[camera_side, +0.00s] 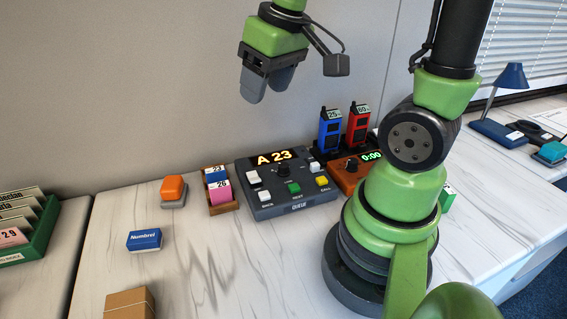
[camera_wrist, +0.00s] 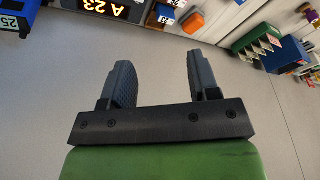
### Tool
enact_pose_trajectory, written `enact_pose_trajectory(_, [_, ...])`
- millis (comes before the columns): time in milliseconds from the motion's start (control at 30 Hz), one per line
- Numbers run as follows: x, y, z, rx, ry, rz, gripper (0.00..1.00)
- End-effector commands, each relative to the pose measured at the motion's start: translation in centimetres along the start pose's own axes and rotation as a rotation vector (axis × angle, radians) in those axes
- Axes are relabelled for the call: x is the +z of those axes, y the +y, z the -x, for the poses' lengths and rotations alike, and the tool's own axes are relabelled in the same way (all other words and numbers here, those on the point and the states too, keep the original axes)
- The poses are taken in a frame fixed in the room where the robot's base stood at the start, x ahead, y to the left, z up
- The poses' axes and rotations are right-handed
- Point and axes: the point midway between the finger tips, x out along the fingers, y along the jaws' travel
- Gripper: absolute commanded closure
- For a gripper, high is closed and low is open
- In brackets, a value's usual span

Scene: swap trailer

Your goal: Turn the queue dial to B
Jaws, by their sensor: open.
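The queue console (camera_side: 290,205) is a dark grey box on the white counter, with a lit display (camera_side: 274,157) that reads "A 23". A small dark dial (camera_side: 283,170) sits below the display; its pointer is too small to read. White, green and yellow buttons are around it. In the wrist view the display (camera_wrist: 104,8) shows at the top edge. My gripper (camera_side: 267,90) hangs in the air above and behind the console, apart from it. In the wrist view its two fingers (camera_wrist: 163,85) are spread with nothing between them.
Blue (camera_side: 330,129) and red (camera_side: 358,124) handsets stand behind an orange timer box (camera_side: 347,174) right of the console. The counter's front is mostly clear.

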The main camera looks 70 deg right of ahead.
Motion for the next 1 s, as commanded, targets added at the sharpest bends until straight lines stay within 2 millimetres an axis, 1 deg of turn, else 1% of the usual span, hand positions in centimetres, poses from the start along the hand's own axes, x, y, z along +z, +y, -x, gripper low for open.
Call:
enact_pose_trajectory(33, [-0.4,1.4,-1.8,0.019,-0.056,0.018,0.44])
enact_pose_trajectory(100, [-0.7,3.2,-4.0,0.034,-0.119,0.056,0.44])
enact_pose_trajectory(200, [-0.6,5.6,-6.9,0.040,-0.200,0.109,0.44])
enact_pose_trajectory(300, [-0.1,7.4,-9.3,0.033,-0.261,0.150,0.44])
enact_pose_trajectory(400, [0.5,8.6,-10.9,0.023,-0.299,0.180,0.44])
enact_pose_trajectory(500, [0.8,9.1,-11.7,0.018,-0.316,0.195,0.44])
enact_pose_trajectory(667, [1.3,9.2,-13.2,0.014,-0.323,0.198,0.44])
enact_pose_trajectory(1000, [3.2,9.4,-18.8,0.013,-0.323,0.196,0.44])
